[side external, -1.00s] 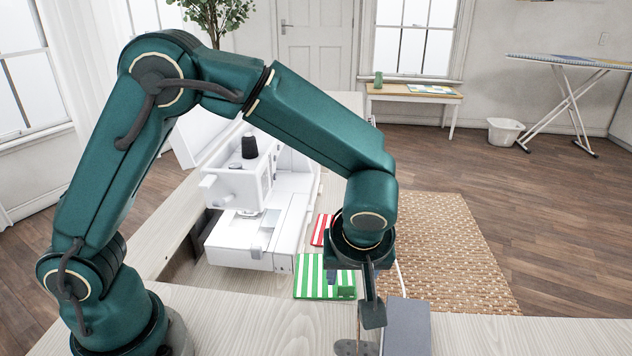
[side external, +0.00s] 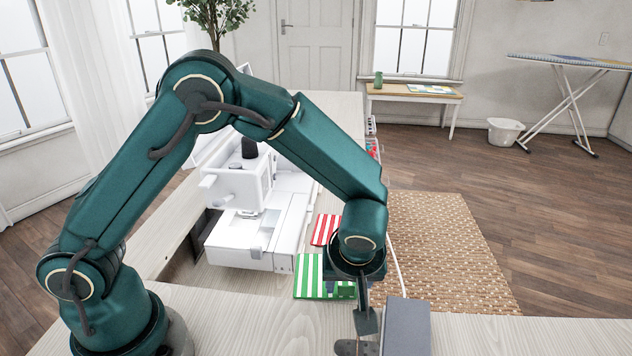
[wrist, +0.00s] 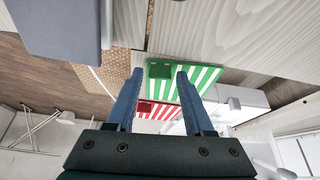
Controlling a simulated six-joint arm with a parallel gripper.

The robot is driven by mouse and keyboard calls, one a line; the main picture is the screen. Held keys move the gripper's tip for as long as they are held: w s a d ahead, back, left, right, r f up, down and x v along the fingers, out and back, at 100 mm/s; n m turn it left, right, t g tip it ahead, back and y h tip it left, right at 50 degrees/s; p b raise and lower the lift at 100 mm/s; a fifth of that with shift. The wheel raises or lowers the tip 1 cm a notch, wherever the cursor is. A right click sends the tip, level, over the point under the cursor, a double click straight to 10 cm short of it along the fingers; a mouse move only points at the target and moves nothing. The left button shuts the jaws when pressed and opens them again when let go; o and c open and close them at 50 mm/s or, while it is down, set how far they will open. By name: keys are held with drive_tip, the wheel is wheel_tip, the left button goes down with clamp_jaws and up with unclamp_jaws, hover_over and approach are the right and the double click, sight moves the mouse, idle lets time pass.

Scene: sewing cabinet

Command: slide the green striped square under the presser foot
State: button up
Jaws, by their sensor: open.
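The green striped square (side external: 309,277) lies flat on the cabinet top, to the right of the sewing machine (side external: 240,185) in the side view. A small green block (side external: 346,289) sits on its right end. It also shows in the wrist view (wrist: 197,78), beyond my fingers, with the dark green block (wrist: 160,70) at one corner. My gripper (wrist: 153,75) is open and empty, its two fingers apart and pointing toward the square. In the side view my wrist covers part of the square's right side. The presser foot is too small to make out.
A red striped square (side external: 324,229) lies behind the green one. A grey box (side external: 405,326) stands at the right front, close to my gripper. The wooden cabinet top (side external: 255,318) in front of the machine is bare. A white cord runs behind the grey box.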

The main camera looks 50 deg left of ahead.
clamp_jaws()
drive_tip(key=shift+r, duration=2.5)
drive_tip(key=a+f, duration=0.1)
drive_tip(key=a, duration=0.6)
drive_tip(key=a+f+m, duration=0.1)
drive_tip(key=a+f, duration=0.1)
drive_tip(key=a, duration=0.6)
drive_tip(key=shift+w+a+f, duration=0.25)
drive_tip(key=shift+w, duration=0.05)
